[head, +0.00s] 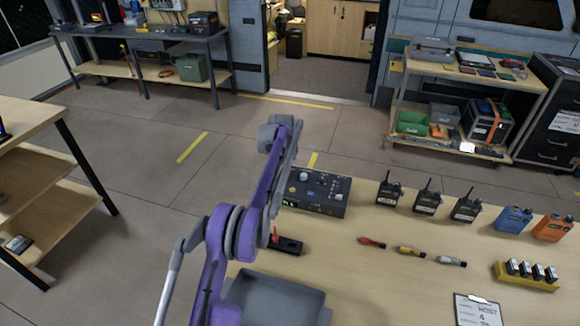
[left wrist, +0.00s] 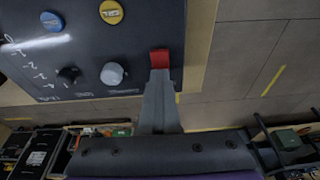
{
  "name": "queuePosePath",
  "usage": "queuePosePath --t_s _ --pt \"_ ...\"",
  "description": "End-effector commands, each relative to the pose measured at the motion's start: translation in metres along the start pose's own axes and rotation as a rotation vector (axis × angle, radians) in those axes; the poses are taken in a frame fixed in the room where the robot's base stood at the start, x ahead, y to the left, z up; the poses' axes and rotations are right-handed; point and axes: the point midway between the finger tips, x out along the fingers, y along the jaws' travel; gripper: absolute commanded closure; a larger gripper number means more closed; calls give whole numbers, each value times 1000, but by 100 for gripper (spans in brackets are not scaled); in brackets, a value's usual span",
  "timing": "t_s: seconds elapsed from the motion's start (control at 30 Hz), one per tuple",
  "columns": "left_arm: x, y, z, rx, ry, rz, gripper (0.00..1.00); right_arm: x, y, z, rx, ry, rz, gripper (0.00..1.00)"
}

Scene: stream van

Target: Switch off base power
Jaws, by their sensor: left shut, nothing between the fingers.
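A dark control box (head: 325,188) stands on the table's far left corner, with knobs and a small green light on it. In the left wrist view its panel (left wrist: 85,45) fills the upper left, with a blue button (left wrist: 52,21), a yellow button (left wrist: 111,12), a black knob (left wrist: 69,75), a grey knob (left wrist: 112,74) and a red switch (left wrist: 160,58) near its edge. My left gripper (left wrist: 158,76) is shut and empty, its tips right at the red switch. I cannot tell whether they touch. In the head view my purple arm hides this gripper. My right gripper is not in view.
Several radios (head: 427,199) stand along the table's far edge. A black block with a red lever (head: 287,245) and a grey tray (head: 275,300) lie nearer, beside my left arm. A red-handled tool (head: 371,242) and a yellow holder (head: 525,277) lie to the right.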

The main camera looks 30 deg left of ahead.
Motion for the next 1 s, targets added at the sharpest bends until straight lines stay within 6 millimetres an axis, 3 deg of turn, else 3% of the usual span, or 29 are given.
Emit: queuePosePath --t_s 0.03,0.5,0.83,1.0 --pt "7 3 1 3 1 4 100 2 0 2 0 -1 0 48" --pt "7 3 18 4 -9 3 100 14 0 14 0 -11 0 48" --pt "4 2 18 3 -7 2 100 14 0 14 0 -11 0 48" --pt "-9 4 16 3 -4 2 100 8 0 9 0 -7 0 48"
